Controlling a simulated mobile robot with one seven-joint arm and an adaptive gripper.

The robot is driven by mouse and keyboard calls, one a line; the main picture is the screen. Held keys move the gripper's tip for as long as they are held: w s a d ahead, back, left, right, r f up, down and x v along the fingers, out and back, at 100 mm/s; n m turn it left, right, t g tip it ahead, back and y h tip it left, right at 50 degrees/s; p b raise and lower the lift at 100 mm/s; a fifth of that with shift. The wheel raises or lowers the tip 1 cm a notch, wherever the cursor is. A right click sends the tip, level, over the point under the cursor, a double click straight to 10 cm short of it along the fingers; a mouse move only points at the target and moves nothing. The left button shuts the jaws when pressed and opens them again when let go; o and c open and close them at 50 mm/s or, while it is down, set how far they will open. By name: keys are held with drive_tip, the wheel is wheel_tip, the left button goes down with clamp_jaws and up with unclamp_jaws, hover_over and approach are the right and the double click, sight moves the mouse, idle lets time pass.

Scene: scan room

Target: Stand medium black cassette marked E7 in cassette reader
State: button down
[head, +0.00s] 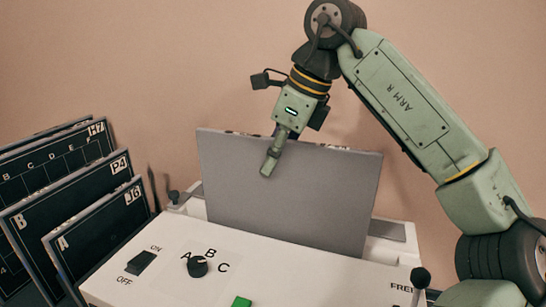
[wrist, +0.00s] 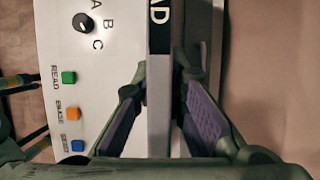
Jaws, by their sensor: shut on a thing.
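A large flat cassette (head: 290,190) with a plain grey face stands upright at the white cassette reader (head: 260,268), behind its front panel. Its lower edge is hidden, so I cannot tell whether it is seated. No E7 mark shows on it. My gripper (head: 270,165) is shut on its top edge, left of the middle, with one finger down the near face. In the wrist view the cassette's edge (wrist: 158,105) runs between the two purple-padded fingers of my gripper (wrist: 159,75). The far part of that edge is black with white letters, partly cut off.
The reader's panel has an ON/OFF switch (head: 141,262), an A-B-C knob (head: 197,266) and coloured buttons, such as a green one (wrist: 69,77). A pink wall is behind.

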sight(273, 178)
drive_tip(key=shift+f+b, duration=1.2)
drive_tip(key=shift+f, duration=0.6)
drive_tip(key=c, duration=1.5)
unclamp_jaws()
drive_tip(key=shift+c, duration=0.2)
drive_tip(key=shift+f, duration=0.15)
drive_tip(key=v, duration=1.2)
